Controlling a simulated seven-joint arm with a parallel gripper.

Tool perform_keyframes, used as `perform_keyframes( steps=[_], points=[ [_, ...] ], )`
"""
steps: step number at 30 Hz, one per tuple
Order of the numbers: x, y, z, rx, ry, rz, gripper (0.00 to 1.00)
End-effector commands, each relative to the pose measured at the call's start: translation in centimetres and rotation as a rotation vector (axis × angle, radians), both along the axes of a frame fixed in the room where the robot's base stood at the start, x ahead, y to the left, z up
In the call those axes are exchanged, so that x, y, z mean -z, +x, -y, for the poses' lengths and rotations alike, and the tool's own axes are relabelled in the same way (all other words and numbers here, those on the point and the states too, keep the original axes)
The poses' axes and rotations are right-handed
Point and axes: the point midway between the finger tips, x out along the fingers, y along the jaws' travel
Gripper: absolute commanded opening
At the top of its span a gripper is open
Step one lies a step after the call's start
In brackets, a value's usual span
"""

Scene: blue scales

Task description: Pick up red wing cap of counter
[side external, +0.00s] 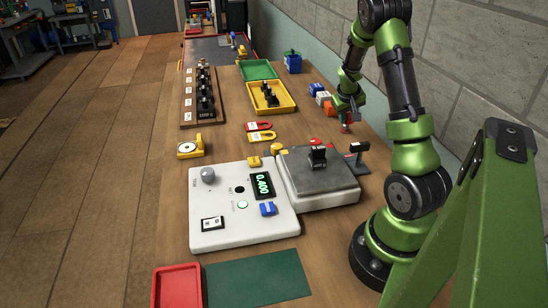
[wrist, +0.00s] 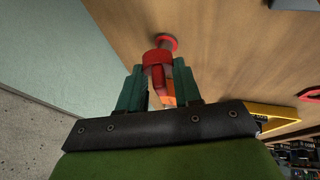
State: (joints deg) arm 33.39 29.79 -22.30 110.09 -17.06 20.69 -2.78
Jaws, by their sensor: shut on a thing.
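My gripper (side external: 345,112) is low over the right side of the bench, near the wall. In the wrist view, its two dark green fingers are shut on a red piece (wrist: 158,58), which I take to be the red wing cap. A red round end (wrist: 167,42) shows beyond it against the wood. In the side view the red piece (side external: 347,117) is small and partly covered by the fingers. I cannot tell whether it touches the bench. An orange patch (wrist: 169,89) shows between the fingers in the wrist view, and what it belongs to is unclear.
Blue and orange blocks (side external: 316,88) stand just left of my gripper. The grey-topped scale (side external: 310,178) with a black block on it stands nearer the camera, beside a small black post (side external: 359,148). A yellow tray (side external: 285,92) lies farther left.

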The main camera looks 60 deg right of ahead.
Motion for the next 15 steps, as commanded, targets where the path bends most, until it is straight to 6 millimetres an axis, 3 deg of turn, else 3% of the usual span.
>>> perform_keyframes(
  steps=[7, 15],
  points=[
    [-0.7, -3.8, -6.5, -0.007, 0.003, 0.002, 0.01],
    [-1.1, -6.0, -9.6, -0.004, -0.001, 0.0, 0.01]
  ],
)
